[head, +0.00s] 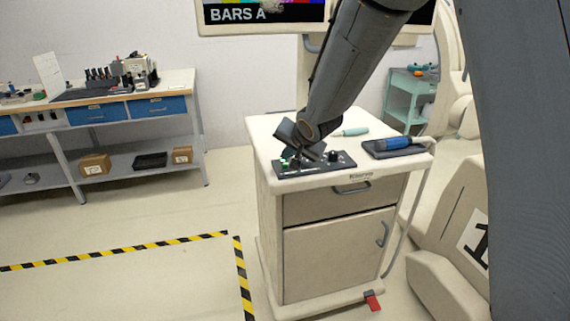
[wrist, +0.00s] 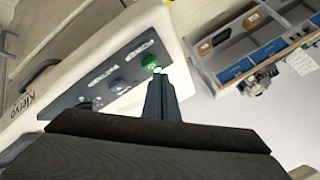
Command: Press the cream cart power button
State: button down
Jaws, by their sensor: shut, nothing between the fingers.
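The cream cart (head: 330,243) stands in the middle of the head view, with a dark control panel (head: 335,166) on its top near the front left. The green power button (wrist: 149,62) sits at one end of the panel, beside the word POWER, in the wrist view. A small green spot shows in the head view (head: 285,167). In the head view my gripper (head: 291,158) hides part of the panel.
Dark knobs (wrist: 118,84) sit along the panel beside the button. A monitor (head: 262,14) stands behind. A workbench (head: 180,82) is at the left; striped tape marks the floor.

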jog(key=shift+f, duration=0.1)
dwell(0.6)
jog(key=shift+f, duration=0.35)
jog(key=shift+f+b, duration=0.25)
jog(key=shift+b, duration=0.15)
jog(key=shift+r, duration=0.1)
dwell(0.4)
jog(key=shift+r+p, duration=0.6)
jog(key=shift+p, duration=0.5)
notch_tip(320, 180, up, 6)
jog(key=p, duration=0.8)
